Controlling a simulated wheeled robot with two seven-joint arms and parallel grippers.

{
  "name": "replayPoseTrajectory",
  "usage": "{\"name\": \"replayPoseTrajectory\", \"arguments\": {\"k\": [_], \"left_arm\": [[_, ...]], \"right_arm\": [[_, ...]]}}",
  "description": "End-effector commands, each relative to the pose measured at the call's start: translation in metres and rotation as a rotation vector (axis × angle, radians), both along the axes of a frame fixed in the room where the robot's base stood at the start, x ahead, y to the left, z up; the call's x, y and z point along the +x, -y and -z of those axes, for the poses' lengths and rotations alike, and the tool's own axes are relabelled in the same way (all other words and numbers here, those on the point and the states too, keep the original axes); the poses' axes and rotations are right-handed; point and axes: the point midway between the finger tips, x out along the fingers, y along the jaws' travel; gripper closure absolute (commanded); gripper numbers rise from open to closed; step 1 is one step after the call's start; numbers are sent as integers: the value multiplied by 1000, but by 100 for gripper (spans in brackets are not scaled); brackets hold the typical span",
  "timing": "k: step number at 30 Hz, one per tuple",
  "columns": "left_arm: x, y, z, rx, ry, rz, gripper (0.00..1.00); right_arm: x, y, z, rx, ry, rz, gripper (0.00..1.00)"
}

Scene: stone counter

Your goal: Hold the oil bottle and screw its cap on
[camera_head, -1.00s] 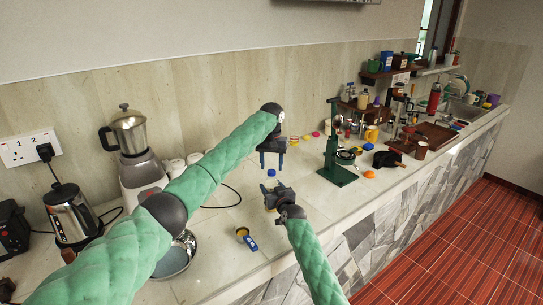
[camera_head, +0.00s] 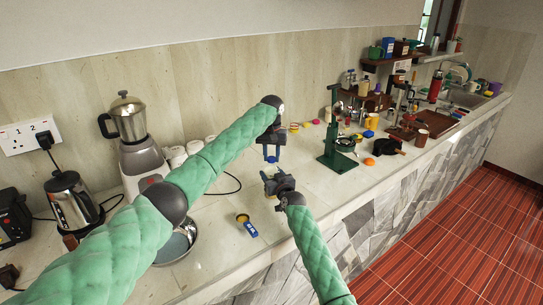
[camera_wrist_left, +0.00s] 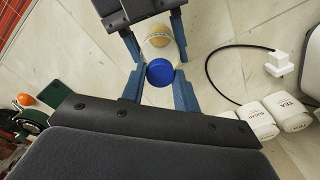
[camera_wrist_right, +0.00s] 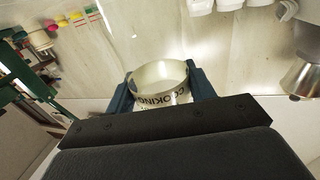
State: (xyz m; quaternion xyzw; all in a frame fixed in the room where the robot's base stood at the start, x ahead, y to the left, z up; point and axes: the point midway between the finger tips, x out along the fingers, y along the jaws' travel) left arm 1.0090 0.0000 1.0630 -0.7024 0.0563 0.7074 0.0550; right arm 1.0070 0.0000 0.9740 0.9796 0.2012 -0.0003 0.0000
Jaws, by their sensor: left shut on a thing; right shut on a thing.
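The oil bottle (camera_wrist_right: 160,82) is a clear, yellowish cylinder with "COOKING" lettering in the right wrist view. My right gripper (camera_head: 279,180) is shut around its body and holds it over the counter. The blue cap (camera_wrist_left: 160,72) is between the fingers of my left gripper (camera_wrist_left: 157,88), which is shut on it from above. The bottle (camera_wrist_left: 158,42) shows behind the cap in the left wrist view, the two overlapping. I cannot tell how far the cap is seated. In the head view the fingers hide most of the bottle, and the cap (camera_head: 271,159) shows small.
A metal bowl (camera_head: 178,246) and a mixer (camera_head: 145,165) stand at left. A green stand (camera_head: 338,150) is to the right, with small coloured items behind it. White canisters (camera_wrist_left: 290,112) stand near the wall.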

Motion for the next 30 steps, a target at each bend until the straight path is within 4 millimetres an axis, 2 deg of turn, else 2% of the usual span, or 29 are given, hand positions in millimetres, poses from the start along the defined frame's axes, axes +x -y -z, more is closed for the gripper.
{"name": "replayPoseTrajectory", "arguments": {"k": [5,6,9,10,20,25,30], "left_arm": [[0,0,0,0,0,5,97],[0,0,0,0,0,5,66],[0,0,0,0,0,5,46],[0,0,0,0,0,5,44],[0,0,-3,0,1,5,44],[1,0,-22,0,2,6,44],[1,1,-54,-1,2,6,44]], "right_arm": [[0,0,0,0,0,0,100],[0,0,0,0,0,0,100],[0,0,0,0,-1,0,100],[0,0,0,0,-1,0,100],[0,0,0,0,-1,0,100],[0,0,0,0,-1,0,100],[0,0,0,0,-1,0,100]]}}
